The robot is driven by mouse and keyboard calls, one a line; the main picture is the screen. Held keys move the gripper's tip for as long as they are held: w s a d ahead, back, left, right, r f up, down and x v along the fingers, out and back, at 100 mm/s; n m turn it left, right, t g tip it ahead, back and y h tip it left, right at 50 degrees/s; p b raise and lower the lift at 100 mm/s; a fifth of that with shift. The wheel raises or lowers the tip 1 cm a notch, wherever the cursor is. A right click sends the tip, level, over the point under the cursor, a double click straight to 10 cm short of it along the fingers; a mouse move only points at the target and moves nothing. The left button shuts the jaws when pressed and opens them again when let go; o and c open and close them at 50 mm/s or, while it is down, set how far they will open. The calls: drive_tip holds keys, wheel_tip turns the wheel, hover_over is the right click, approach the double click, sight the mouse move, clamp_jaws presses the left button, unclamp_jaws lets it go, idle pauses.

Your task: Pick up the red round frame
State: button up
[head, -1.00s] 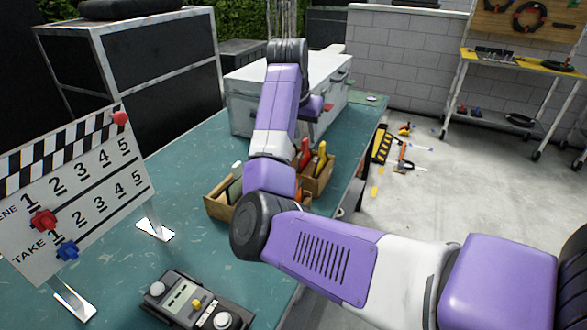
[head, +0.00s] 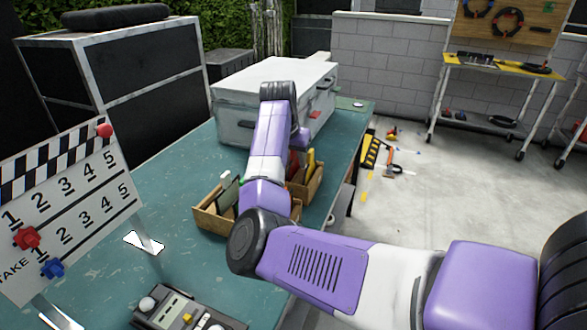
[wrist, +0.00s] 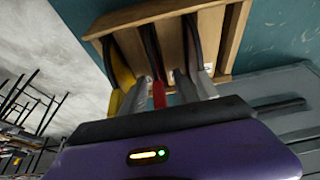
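A round ring in red and black (head: 507,20) hangs on the wooden board at the upper right of the head view; it is the closest match to the red round frame, but it is small and I cannot be sure. It is far from my arm, beyond the table. My gripper is hidden behind my own arm in the head view. In the wrist view its purple body fills the bottom, below a wooden box (wrist: 236,40) with dark, yellow and red tool parts. Grey pieces show there, but I cannot tell fingers from tools.
The green table (head: 190,165) holds a large white case (head: 275,85), small wooden boxes (head: 212,218), a clapperboard (head: 60,205) and a control box (head: 185,312). A wheeled yellow-topped bench (head: 495,64) stands below the board. Floor between is mostly open, with scattered tools (head: 390,168).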

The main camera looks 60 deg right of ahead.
drive_tip(key=shift+c, duration=0.5)
clamp_jaws()
drive_tip(key=shift+r, duration=0.1)
